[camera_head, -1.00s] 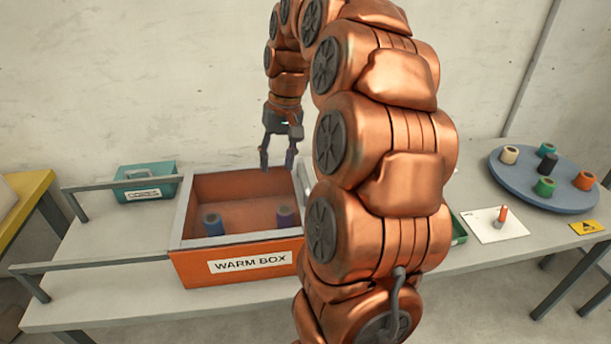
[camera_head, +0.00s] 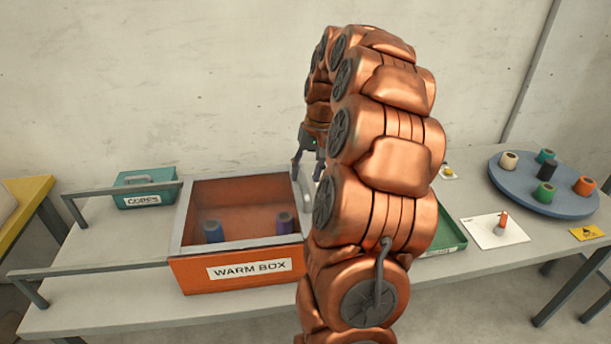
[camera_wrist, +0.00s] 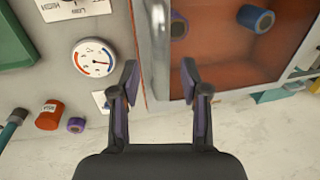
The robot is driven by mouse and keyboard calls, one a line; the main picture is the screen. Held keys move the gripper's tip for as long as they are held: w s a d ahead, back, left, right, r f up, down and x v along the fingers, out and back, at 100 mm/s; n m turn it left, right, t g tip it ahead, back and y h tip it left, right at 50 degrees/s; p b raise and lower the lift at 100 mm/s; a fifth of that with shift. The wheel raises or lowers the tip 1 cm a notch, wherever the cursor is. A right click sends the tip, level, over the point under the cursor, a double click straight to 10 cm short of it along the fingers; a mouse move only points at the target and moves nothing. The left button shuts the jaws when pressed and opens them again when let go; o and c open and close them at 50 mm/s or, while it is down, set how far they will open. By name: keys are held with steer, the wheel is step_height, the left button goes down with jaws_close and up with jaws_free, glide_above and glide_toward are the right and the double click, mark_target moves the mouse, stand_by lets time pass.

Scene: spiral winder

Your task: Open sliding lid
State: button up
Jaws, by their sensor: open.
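The orange warm box (camera_head: 190,275) stands on the bench with two spools inside, one blue (camera_head: 213,231) and one purple (camera_head: 285,223). Its sliding lid (camera_head: 240,205) looks like a see-through pane in a grey frame, lying over the top. My gripper (camera_head: 307,172) is at the lid's right edge, partly hidden by my arm. In the wrist view my gripper (camera_wrist: 159,73) is open, its fingers on either side of the line of a pale upright handle (camera_wrist: 158,40). I cannot tell whether either finger touches it.
Grey rails (camera_head: 100,266) run left from the box, with free room between them. A blue turntable (camera_head: 530,190) with several spools, a white card (camera_head: 485,228) and a green tray (camera_head: 447,238) lie right. The wrist view shows a gauge (camera_wrist: 95,60).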

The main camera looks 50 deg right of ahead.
steer(key=shift+w+a+f, duration=0.15)
steer(key=shift+f, duration=0.9)
jaws_close()
